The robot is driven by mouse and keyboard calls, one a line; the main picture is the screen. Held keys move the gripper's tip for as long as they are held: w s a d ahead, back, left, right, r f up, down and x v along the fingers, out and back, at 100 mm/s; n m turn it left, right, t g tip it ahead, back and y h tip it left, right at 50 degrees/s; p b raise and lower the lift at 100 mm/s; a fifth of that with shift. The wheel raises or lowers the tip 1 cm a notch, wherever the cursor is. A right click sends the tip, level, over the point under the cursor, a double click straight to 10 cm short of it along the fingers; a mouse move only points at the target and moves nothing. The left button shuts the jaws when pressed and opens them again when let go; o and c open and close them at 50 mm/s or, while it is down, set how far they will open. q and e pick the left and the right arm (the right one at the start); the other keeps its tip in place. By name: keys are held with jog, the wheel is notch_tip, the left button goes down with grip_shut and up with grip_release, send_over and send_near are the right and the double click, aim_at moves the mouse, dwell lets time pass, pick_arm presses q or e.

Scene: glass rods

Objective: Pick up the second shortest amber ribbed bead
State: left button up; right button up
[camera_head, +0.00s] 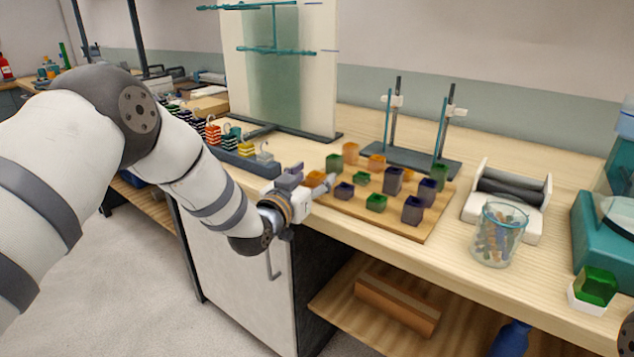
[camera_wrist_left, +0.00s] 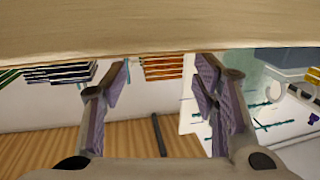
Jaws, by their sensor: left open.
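Several square beads in amber, green and purple stand on a wooden board (camera_head: 412,233) on the bench. Ribs are too small to make out. My left gripper (camera_head: 308,186) is open, low beside the left amber bead; contact cannot be told. In the left wrist view its fingers (camera_wrist_left: 163,78) are apart with no bead visible between them. My right gripper is not in view.
Racks of striped blocks (camera_head: 240,150) line the bench to the left. A stand with rods (camera_head: 410,160) is behind the board. A glass jar (camera_head: 497,236) and white roller holder (camera_head: 508,195) stand to the right. A pale wooden surface (camera_wrist_left: 160,25) fills the wrist view's top.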

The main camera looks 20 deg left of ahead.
pick_arm(q)
jog(key=shift+w, duration=0.3)
grip_shut()
